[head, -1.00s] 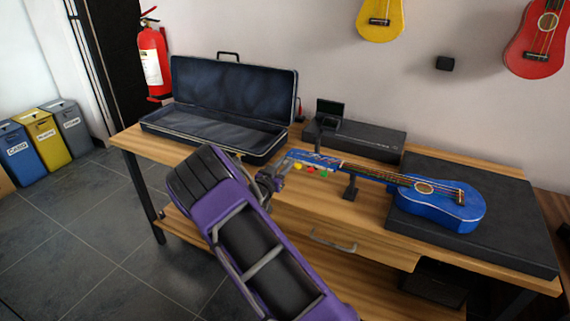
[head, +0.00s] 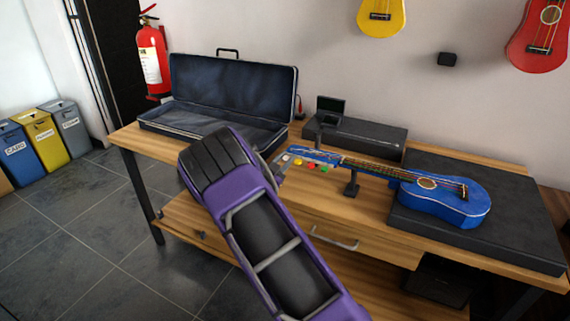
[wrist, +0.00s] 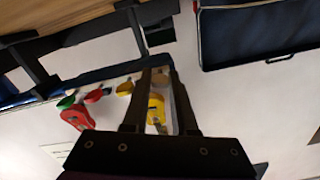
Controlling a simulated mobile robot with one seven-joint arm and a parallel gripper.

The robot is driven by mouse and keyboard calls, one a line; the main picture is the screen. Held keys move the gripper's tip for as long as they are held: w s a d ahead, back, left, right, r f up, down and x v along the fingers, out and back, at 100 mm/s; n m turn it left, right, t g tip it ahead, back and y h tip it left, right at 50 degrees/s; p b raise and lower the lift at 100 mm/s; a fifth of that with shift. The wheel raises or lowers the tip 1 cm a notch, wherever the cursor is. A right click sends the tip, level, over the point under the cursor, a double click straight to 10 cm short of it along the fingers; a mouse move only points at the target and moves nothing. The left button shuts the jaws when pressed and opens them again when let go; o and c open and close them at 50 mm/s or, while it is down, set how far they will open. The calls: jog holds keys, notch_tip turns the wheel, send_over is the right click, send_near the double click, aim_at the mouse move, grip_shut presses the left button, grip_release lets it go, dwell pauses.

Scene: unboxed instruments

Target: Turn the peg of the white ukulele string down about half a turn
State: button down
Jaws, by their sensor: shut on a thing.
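The blue ukulele (head: 450,203) lies with its body at the right and its neck pointing left. The white peg (head: 287,157) is the leftmost in a row along the headstock edge, beside the yellow (head: 298,161), red (head: 310,167) and green (head: 322,170) pegs. In the wrist view my gripper (wrist: 158,75) has its two dark fingers shut on the white peg, which looks tan in shade (wrist: 160,78). In the head view my purple arm hides most of the gripper. How far the peg is turned cannot be told.
A black stand (head: 352,184) supports the neck. The body rests on a dark mat (head: 520,235). Behind are a long black box (head: 370,140) with a small screen device (head: 330,110) and an open case (head: 232,92). The tabletop in front of the neck is mostly clear.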

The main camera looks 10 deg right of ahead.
jog(key=m, duration=0.3)
jog(key=shift+m, duration=0.4)
jog(key=m, duration=0.4)
jog(key=shift+d+m, duration=0.1)
jog(key=shift+m, duration=0.2)
jog(key=m, duration=0.4)
jog(key=shift+f+m, duration=0.1)
jog(key=shift+m, duration=0.2)
jog(key=m, duration=0.3)
jog(key=shift+m, duration=0.3)
jog(key=m, duration=0.8)
jog(key=shift+f, duration=0.1)
jog(key=m, duration=0.3)
jog(key=shift+m, duration=2.2)
